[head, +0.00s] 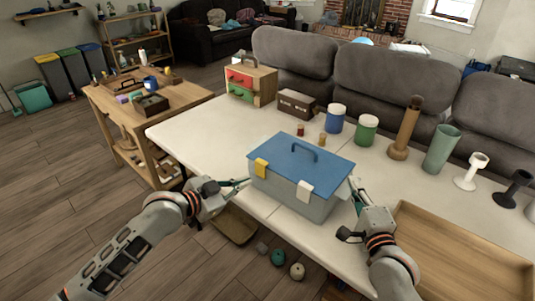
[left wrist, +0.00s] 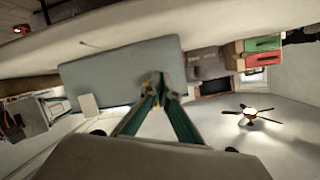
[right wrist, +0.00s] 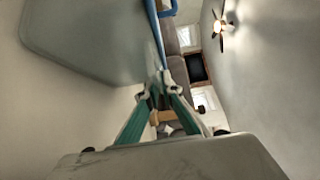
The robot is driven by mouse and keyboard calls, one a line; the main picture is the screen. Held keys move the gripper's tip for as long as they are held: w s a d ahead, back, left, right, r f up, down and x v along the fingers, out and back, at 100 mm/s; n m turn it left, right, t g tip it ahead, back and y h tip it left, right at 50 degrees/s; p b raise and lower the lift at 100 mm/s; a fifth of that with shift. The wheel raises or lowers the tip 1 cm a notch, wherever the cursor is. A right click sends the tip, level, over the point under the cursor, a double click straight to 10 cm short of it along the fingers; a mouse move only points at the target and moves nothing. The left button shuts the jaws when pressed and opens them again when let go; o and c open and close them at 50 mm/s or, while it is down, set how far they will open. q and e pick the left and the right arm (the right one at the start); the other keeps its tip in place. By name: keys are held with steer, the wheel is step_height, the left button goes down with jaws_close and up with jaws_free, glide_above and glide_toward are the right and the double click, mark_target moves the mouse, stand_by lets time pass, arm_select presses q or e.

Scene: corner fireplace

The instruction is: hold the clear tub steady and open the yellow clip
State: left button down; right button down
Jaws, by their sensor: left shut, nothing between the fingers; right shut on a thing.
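The clear tub (head: 290,197) looks greyish and stands on the white table under a blue lid (head: 300,160) with a blue handle. The yellow clip (head: 261,167) sits at the left of its front side, across the lid edge. A white clip (head: 304,190) sits at the right of that side. My left gripper (head: 246,182) is shut and empty, just left of the yellow clip; its fingertips (left wrist: 158,84) hide part of the tub in the left wrist view. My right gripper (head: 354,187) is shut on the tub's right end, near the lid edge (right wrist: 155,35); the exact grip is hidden.
A wooden tray (head: 450,255) lies right of my right gripper. Two small jars (head: 322,139), a blue canister (head: 335,120), a green canister (head: 366,131) and a brown box (head: 296,104) stand behind the tub. The table left of the tub is clear.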

arm_select(q)
steer(key=w+a+n+y, duration=0.1)
steer(key=w, duration=0.1)
steer(key=w+a+n+y, duration=0.1)
steer(key=w+a+y, duration=0.1)
steer(key=w, duration=0.1)
steer(key=w+a+n+g+y, duration=0.1)
steer(key=w+a, duration=0.1)
steer(key=shift+w+n, duration=0.3)
steer(key=shift+n, duration=0.1)
steer(key=w+a+r+n+y, duration=0.3)
steer(key=m+g, duration=0.1)
steer(key=g, duration=0.6)
glide_toward(276, 153)
step_height(276, 153, up, 3)
steer(key=a, duration=0.1)
steer(key=shift+s+h, duration=0.3)
steer(key=shift+s, duration=0.1)
steer(key=x, duration=1)
steer(key=shift+f, duration=0.15)
steer(key=shift+s+a, duration=0.6)
steer(key=shift+s, duration=0.25)
steer(key=shift+s+a, duration=0.6)
steer(key=shift+s, duration=0.3)
